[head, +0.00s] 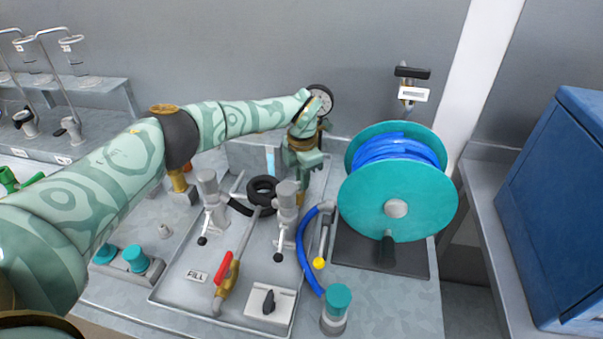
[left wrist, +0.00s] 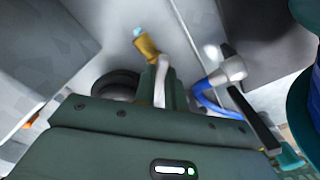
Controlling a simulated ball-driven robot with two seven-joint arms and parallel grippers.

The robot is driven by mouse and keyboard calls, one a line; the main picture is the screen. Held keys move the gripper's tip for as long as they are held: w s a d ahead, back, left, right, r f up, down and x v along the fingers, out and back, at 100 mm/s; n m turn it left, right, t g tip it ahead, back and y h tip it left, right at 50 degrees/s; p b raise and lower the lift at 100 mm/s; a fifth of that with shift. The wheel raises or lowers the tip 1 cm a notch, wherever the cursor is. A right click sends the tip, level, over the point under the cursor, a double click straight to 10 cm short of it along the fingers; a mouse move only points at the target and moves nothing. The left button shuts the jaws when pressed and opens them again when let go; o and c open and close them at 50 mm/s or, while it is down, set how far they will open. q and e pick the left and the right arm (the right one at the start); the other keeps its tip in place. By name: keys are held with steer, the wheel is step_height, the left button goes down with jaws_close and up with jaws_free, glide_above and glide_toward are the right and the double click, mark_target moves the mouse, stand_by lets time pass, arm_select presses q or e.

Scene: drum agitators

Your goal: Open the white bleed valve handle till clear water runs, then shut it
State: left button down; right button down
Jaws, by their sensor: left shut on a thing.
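My left gripper (head: 303,168) reaches over the back of the bench and points down beside the hose reel. In the left wrist view a white handle (left wrist: 161,82) runs from a brass valve (left wrist: 146,46) down between my jaws, which are shut on it. A small pale blue patch (left wrist: 138,31) shows at the far end of the brass valve. In the head view a pale blue upright streak (head: 270,160), which looks like water, shows left of the gripper. The handle is hidden there behind my gripper. My right gripper is in neither view.
A teal reel (head: 397,205) with blue hose stands close right of the gripper. Below are a black coil (head: 263,190), grey agitator units (head: 212,195), a red-handled valve (head: 224,268) and a FILL label (head: 197,276). A blue cabinet (head: 560,210) stands far right.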

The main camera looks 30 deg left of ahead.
arm_select(q)
steer(key=n, duration=0.2)
steer(key=n+p, duration=0.1)
steer(key=shift+w+a+r+n+p, duration=0.1)
steer(key=shift+a+r+n+p, duration=0.05)
steer(key=shift+n+p, duration=0.2)
steer(key=n+p, duration=0.1)
steer(key=n, duration=0.3)
steer(key=shift+a, duration=0.2)
steer(key=shift+n+p, duration=0.3)
steer(key=shift+n, duration=0.05)
steer(key=c, duration=1.5)
jaws_free()
steer(key=shift+o, duration=0.2)
step_height(320, 180, up, 16)
steer(key=p, duration=0.3)
